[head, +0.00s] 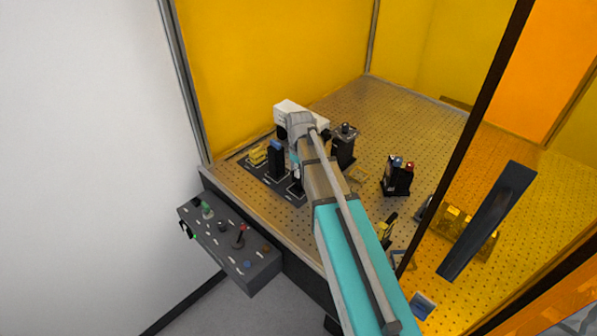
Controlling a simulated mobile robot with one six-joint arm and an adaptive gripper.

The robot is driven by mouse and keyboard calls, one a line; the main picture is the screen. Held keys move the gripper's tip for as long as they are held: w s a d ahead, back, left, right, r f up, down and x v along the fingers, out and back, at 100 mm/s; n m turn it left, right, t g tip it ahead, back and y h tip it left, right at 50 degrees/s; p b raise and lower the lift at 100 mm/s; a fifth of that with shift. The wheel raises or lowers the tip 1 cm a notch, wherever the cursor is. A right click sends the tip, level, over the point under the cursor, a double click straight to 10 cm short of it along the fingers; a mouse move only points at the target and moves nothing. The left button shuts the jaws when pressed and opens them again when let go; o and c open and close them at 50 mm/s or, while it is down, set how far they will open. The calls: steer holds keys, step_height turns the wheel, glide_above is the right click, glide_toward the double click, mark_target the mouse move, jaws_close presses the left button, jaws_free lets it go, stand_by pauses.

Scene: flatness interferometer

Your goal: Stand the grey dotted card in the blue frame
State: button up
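In the head view my arm (325,185) reaches from the bottom right over the perforated table to its left part. My gripper is mostly hidden behind the arm's far end, and I cannot make out its fingers or whether it holds anything. I cannot pick out the grey dotted card. A small blue-edged piece (423,305) with a pale middle shows at the lower right, beside my arm; I cannot tell whether it is the blue frame.
The perforated table (390,130) has clear room at the back. A dark mat (262,173) carries a yellow piece (258,155) and a black block with a blue top (277,158). Black mounts (344,147) (398,178) stand to the right. A control box (228,245) sits at the front edge. Amber panels and dark posts enclose the table.

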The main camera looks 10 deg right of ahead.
jaws_close()
steer(key=shift+r, duration=0.15)
steer(key=shift+r+p, duration=2.95)
steer(key=shift+p, duration=0.2)
steer(key=shift+r, duration=0.2)
